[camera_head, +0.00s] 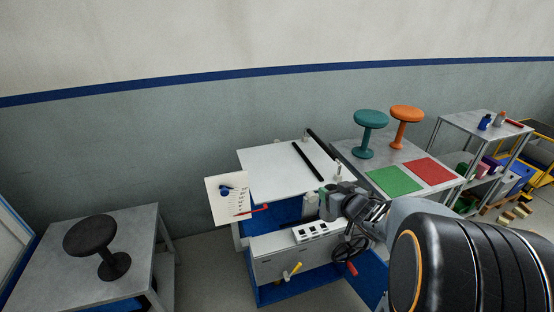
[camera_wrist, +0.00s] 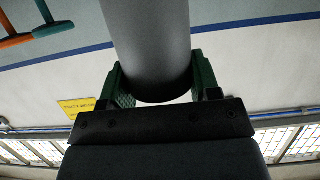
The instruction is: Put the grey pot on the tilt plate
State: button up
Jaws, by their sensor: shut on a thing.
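The grey pot (camera_wrist: 152,45) is a smooth grey cylinder that fills the upper middle of the wrist view. My gripper (camera_wrist: 157,80) has its green fingers on either side of it and is shut on it. In the head view my gripper (camera_head: 325,193) is low in front of the tilt plate (camera_head: 265,160), a white flat plate with black bars on a blue and white machine. A pale grey shape beside the fingers there may be the pot, but it is partly hidden and small. I cannot tell its height over the machine.
A black stool (camera_head: 92,240) stands on a metal table at left. Teal (camera_head: 369,125) and orange (camera_head: 406,118) stools stand behind green (camera_head: 396,180) and red (camera_head: 435,170) mats at right. A sheet of paper (camera_head: 227,198) is at the plate's left. A shelf (camera_head: 480,124) is at far right.

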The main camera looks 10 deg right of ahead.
aim_at(295, 169)
jog(key=i, duration=0.95)
